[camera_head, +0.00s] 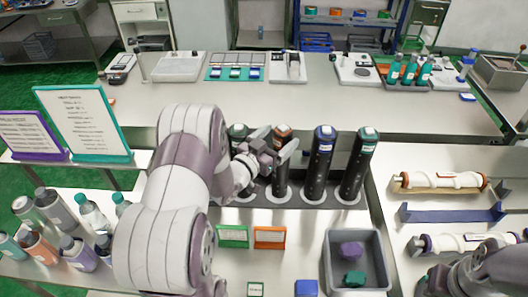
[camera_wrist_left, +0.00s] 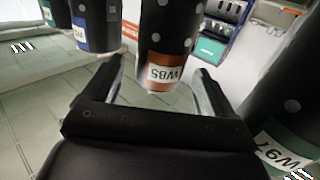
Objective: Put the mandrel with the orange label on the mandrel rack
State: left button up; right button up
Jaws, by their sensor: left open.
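The mandrel with the orange label (camera_head: 281,181) is a black, speckled cylinder standing upright in a row of similar mandrels. Its orange label (camera_wrist_left: 165,68) reads W85 in the left wrist view. My left gripper (camera_head: 277,145) is open, with its fingers on either side of the upper part of this mandrel. Whether either finger touches it, I cannot tell. The row stands on a dark base with pale rings (camera_head: 300,199); I cannot tell whether this is the mandrel rack. My right arm shows at the lower right; its fingers are not clear.
A blue-topped mandrel (camera_head: 320,165) and a green-topped mandrel (camera_head: 355,165) stand to the right; another green-topped one (camera_head: 238,132) is partly hidden by my left arm. A grey bin (camera_head: 334,285) is in front. White rollers (camera_head: 440,182) and a blue bracket (camera_head: 452,214) lie at right.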

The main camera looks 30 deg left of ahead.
pick_arm(q)
jog(key=b+v, duration=0.2)
jog(key=v, duration=0.6)
jog(key=s+d+f+n+g+y, duration=0.1)
jog(key=s+d+f+g+y, duration=0.1)
jog(key=s+d+g, duration=0.3)
jog(key=s+d+f+n+g+y, duration=0.1)
jog(key=s+d+f+g, duration=0.1)
jog(key=s+d+g, duration=0.3)
jog(key=s+g, duration=0.4)
jog(key=g, duration=0.2)
jog(key=shift+s+f+y, duration=0.2)
jog(key=shift+s+y, duration=0.15)
jog(key=shift+y, duration=0.05)
